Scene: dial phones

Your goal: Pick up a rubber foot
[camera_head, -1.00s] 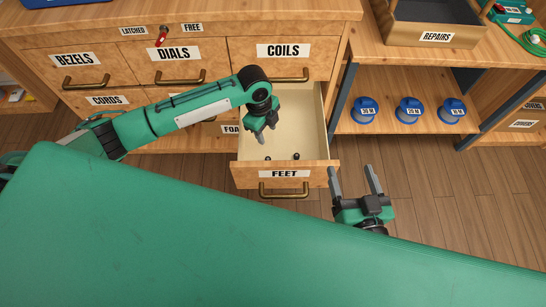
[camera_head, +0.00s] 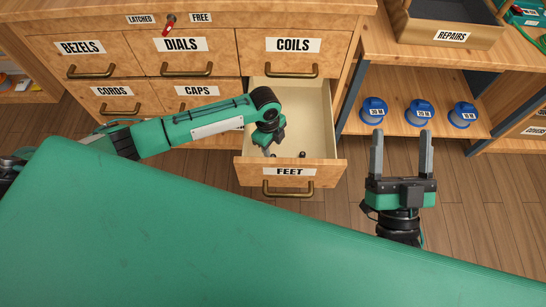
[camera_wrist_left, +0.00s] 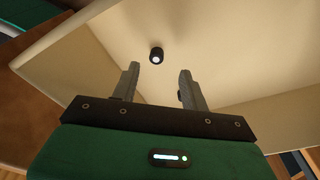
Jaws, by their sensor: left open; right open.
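One rubber foot (camera_head: 302,154) shows near the front of the drawer in the head view. My left gripper (camera_head: 268,149) points down inside the drawer, to the left of that foot, open and empty. In the left wrist view, a rubber foot (camera_wrist_left: 156,55) lies beyond and between the open fingertips of my left gripper (camera_wrist_left: 160,70). My right gripper (camera_head: 401,139) is open and empty, right of the drawer.
The drawer's front panel (camera_head: 322,174) and side walls surround my left gripper closely. Closed drawers (camera_head: 293,52) stand above and to the left. A shelf with blue reels (camera_head: 420,111) is behind my right gripper. A green surface (camera_head: 150,230) fills the foreground.

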